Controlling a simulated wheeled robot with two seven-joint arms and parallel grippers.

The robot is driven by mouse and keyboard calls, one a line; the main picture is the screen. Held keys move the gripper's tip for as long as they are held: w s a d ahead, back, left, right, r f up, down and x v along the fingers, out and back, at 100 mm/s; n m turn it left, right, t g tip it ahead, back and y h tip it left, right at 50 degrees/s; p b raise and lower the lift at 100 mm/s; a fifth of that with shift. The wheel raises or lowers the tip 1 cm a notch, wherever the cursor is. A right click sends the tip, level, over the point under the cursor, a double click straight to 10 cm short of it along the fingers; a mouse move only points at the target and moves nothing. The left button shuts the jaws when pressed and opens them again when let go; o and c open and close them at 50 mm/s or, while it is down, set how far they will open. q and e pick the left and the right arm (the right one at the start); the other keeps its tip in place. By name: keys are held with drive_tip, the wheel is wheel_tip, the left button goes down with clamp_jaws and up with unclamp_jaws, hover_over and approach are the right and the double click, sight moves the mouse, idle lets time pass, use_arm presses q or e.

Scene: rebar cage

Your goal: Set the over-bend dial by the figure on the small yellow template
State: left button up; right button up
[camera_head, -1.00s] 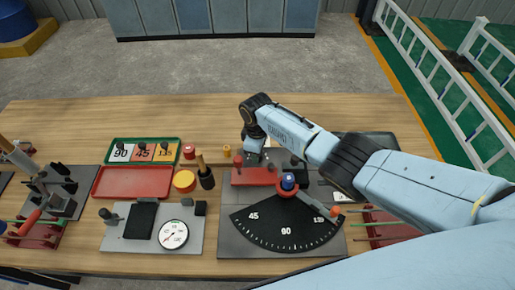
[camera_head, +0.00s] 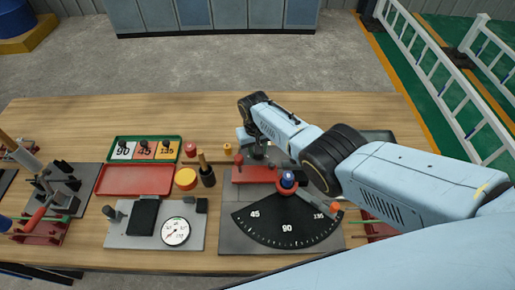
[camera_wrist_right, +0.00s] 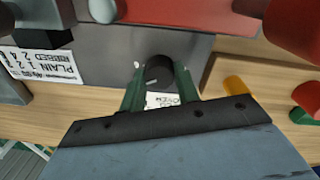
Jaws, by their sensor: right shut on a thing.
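In the right wrist view, the green fingers of my right gripper (camera_wrist_right: 160,88) are shut on a small dark round knob with a light pointer mark, the over-bend dial (camera_wrist_right: 157,71). A partly hidden white label (camera_wrist_right: 160,100) lies by it. In the head view my right gripper (camera_head: 258,153) is behind the red block, mostly hidden by my arm. No figure on a separate small yellow template can be read. My left gripper is not in view.
A white card (camera_wrist_right: 45,65) reading PLAIN and RIBBED is by the dial. The bender's black angle scale (camera_head: 287,222) is in front, with a red block (camera_head: 253,175) behind it. The back of the table is clear.

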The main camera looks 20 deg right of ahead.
drive_tip(key=m, duration=0.5)
drive_tip(key=shift+m, duration=0.3)
idle(0.4)
drive_tip(key=o, duration=1)
drive_tip(key=shift+c, duration=0.2)
drive_tip(key=shift+r, duration=0.15)
